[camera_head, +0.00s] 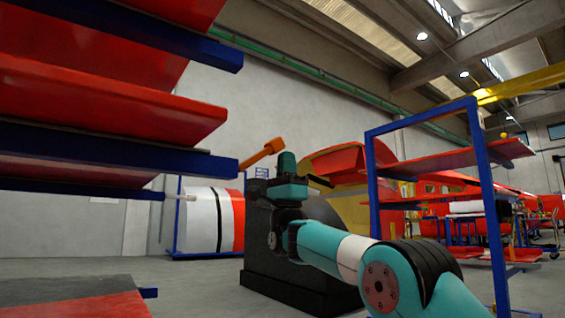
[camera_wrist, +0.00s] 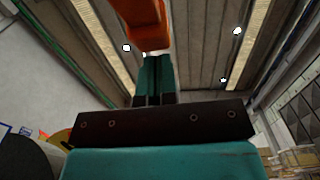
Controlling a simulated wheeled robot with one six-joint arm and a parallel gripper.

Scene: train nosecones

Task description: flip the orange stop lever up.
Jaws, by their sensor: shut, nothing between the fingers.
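The orange stop lever (camera_head: 262,153) shows in the head view as a short bar with a thicker upper right end. It slants from lower left to upper right, above a dark pedestal (camera_head: 262,235). My gripper (camera_head: 287,160) is just right of its thick end and points up. In the wrist view, the orange lever (camera_wrist: 146,22) hangs at the top of the picture, directly beyond the tips of my shut, empty gripper (camera_wrist: 153,72). Its end overlaps the fingertips there; I cannot tell whether they touch. The lever's mount is not clearly visible.
A blue rack with red panels (camera_head: 110,100) fills the left side close by. A blue frame with red shelves (camera_head: 490,190) stands on the right. A white and red drum-like part (camera_head: 210,222) stands behind the pedestal. Grey floor between rack and pedestal is clear.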

